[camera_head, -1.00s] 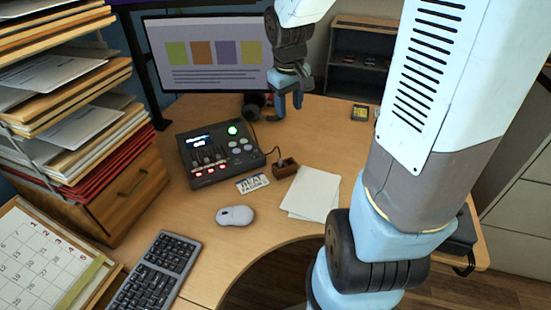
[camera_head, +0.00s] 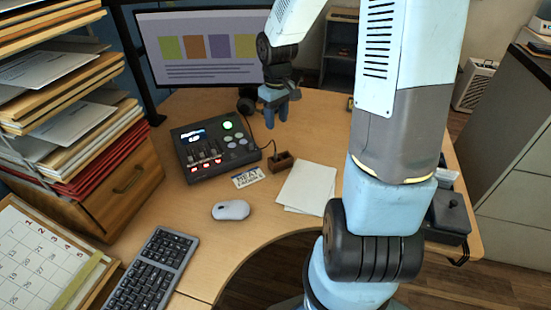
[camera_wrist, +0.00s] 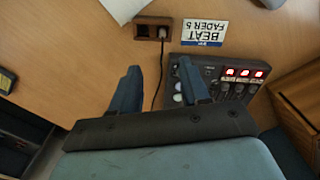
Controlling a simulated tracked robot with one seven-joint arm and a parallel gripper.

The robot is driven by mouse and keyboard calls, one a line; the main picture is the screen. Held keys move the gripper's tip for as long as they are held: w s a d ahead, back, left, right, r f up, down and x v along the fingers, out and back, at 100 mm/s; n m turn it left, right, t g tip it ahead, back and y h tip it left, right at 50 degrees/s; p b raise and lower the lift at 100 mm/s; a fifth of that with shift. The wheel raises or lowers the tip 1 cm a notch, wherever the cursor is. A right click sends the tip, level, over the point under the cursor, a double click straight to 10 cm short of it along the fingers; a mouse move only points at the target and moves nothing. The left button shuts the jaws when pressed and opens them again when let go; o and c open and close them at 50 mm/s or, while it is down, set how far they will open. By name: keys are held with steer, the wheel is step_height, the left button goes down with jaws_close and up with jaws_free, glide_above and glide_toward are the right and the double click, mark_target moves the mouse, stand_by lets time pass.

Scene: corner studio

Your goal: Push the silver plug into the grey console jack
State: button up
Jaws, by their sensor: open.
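The grey console (camera_head: 214,150) stands on the desk, with lit buttons, faders and a small display. I cannot make out the jack. The silver plug (camera_wrist: 161,33) sits at a small brown wooden block (camera_wrist: 142,29), with a dark cable running from it towards the console. The block shows right of the console in the head view (camera_head: 281,162); the plug is too small there to see clearly. My gripper (camera_head: 276,117) is open and empty above the desk, behind the block. Its blue fingers (camera_wrist: 158,68) are apart from the plug.
A label card (camera_head: 249,177) lies before the console, and white paper (camera_head: 307,187) lies right of it. A mouse (camera_head: 230,210) and keyboard (camera_head: 152,272) are nearer. A monitor (camera_head: 200,50) stands behind. Paper trays (camera_head: 75,110) crowd the left.

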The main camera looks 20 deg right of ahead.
glide_above(276, 157)
steer(key=w, duration=0.1)
steer(key=shift+d+f, duration=0.2)
steer(key=shift+f, duration=4.1)
steer(key=f, duration=0.3)
steer(key=shift+s+a+f, duration=0.15)
steer(key=shift+a+f, duration=0.05)
steer(key=shift+f, duration=0.9)
jaws_close()
